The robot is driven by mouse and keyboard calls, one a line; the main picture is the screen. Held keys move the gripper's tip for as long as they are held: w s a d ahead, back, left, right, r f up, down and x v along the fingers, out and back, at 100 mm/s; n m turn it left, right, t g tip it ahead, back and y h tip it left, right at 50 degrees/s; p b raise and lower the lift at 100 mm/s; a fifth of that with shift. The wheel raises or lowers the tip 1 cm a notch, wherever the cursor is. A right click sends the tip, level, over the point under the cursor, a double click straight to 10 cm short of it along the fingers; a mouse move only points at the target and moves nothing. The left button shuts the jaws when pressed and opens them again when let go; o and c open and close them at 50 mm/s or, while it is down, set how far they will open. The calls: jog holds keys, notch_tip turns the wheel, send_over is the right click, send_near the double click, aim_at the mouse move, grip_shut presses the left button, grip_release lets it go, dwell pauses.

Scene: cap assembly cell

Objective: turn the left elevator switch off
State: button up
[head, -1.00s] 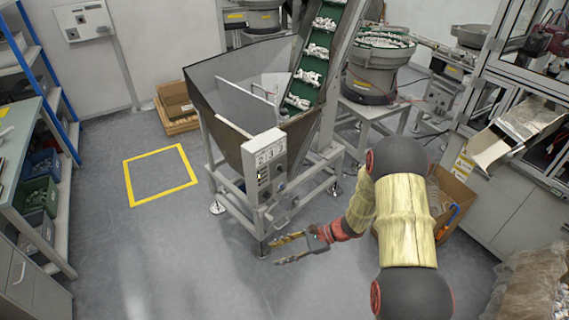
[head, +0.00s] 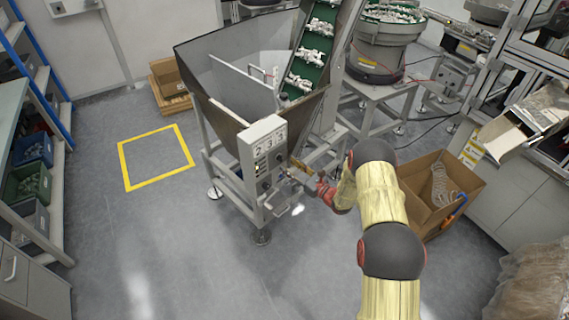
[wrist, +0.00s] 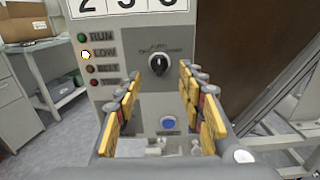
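The elevator control box (head: 263,150) is a pale grey panel on the front of the hopper frame. In the wrist view its black rotary switch (wrist: 158,64) is ahead, with its pointer roughly upright; the small lettering around it is hard to read. A blue button (wrist: 168,122) sits below the switch. My gripper (wrist: 162,80) is open and empty, its yellow-padded fingers on either side of the switch in the picture, apparently short of it. In the head view my gripper (head: 299,172) is close to the right side of the box.
Indicator lamps line the panel's left side; the LOW lamp (wrist: 85,55) looks lit. The hopper (head: 225,85) and green conveyor (head: 309,58) rise behind the box. A cardboard box (head: 415,200) stands right of my arm. The floor near the yellow square (head: 122,165) is clear.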

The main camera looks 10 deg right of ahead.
aim_at(280, 158)
jog(key=shift+x, duration=1.85)
jog(key=shift+c, duration=0.4)
grip_shut()
